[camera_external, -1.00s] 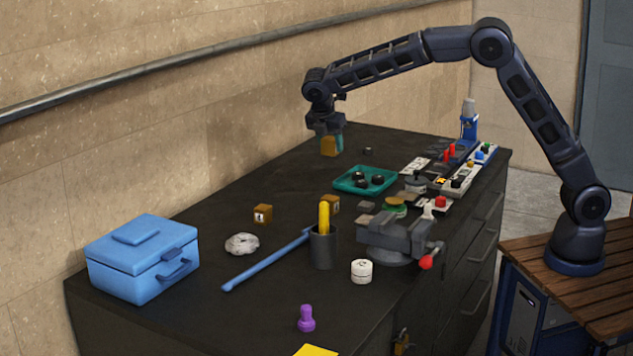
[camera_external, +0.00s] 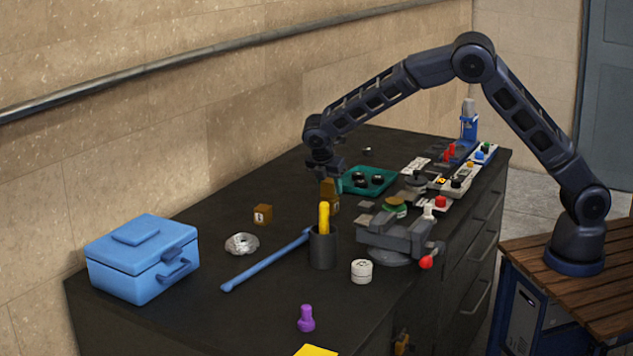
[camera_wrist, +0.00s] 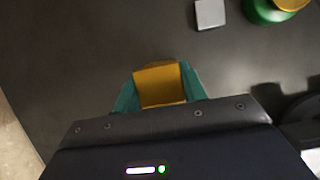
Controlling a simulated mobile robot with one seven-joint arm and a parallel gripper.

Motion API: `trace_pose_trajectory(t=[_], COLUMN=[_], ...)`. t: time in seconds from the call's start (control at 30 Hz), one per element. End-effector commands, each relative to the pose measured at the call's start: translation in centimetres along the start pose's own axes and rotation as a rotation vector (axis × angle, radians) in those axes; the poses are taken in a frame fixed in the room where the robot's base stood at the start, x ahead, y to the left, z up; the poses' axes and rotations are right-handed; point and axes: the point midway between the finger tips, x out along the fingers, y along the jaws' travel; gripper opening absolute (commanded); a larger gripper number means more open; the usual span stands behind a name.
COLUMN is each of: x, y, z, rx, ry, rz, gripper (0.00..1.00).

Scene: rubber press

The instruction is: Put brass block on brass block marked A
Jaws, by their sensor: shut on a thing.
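My gripper (camera_external: 328,182) is shut on a brass block (camera_wrist: 160,86), which sits between its teal fingertips in the wrist view. In the external view this held brass block (camera_external: 327,189) is directly above or touching a second brass block (camera_external: 335,206); I cannot tell whether there is a gap. The second block stands on the bench, partly hidden by a yellow-handled tool. In the wrist view a brown edge (camera_wrist: 160,64) shows just beyond the held block. A third brass block (camera_external: 262,214) with a pale label stands apart to the left. I cannot read the labels.
The dark cup (camera_external: 323,250) with the yellow-handled tool (camera_external: 324,217) stands close in front. A vise (camera_external: 392,236) is to the right, a teal tray (camera_external: 350,187) behind. A blue bar (camera_external: 262,262) and a blue box (camera_external: 140,262) lie left. The bench's back left is clear.

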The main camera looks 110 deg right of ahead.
Motion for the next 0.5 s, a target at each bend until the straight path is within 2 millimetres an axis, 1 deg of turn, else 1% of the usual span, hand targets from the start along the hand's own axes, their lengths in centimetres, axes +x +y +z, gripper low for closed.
trace_pose_trajectory(t=[0.07,0.4,0.43,0.5], x=[0.32,0.56,0.63,0.6], y=[0.03,0.02,-0.01,-0.01], z=[-0.12,-0.2,-0.23,-0.23], rx=[0.0,0.001,0.0,0.0], ry=[0.0,0.0,0.0,0.0], rz=[0.001,0.001,0.0,0.0], gripper=[0.04,0.04,0.44,0.57])
